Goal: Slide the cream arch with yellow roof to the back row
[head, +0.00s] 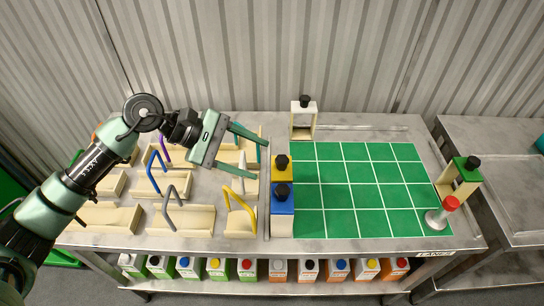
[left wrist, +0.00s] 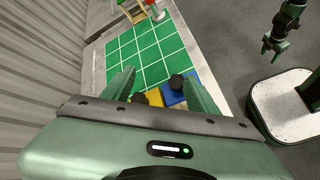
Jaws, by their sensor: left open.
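The cream arch with yellow roof (head: 282,172) stands at the left edge of the green grid mat (head: 335,185), with a black knob on its roof. It is directly behind the blue-roofed arch (head: 283,205). My left gripper (head: 260,157) is open and empty, just left of the yellow roof, its fingers pointing right. In the left wrist view the yellow roof (left wrist: 153,97) and blue roof (left wrist: 174,97) show between the open fingers (left wrist: 162,88), partly hidden by the gripper body. My right gripper (left wrist: 273,48) shows small in the left wrist view; its jaw state is unclear.
A white-roofed arch (head: 303,120) stands behind the mat's back left corner. A green-roofed arch (head: 458,180) and a red-topped metal piece (head: 442,213) stand at the right. Wooden trays with coloured handles (head: 182,215) fill the left. The mat's squares are mostly clear.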

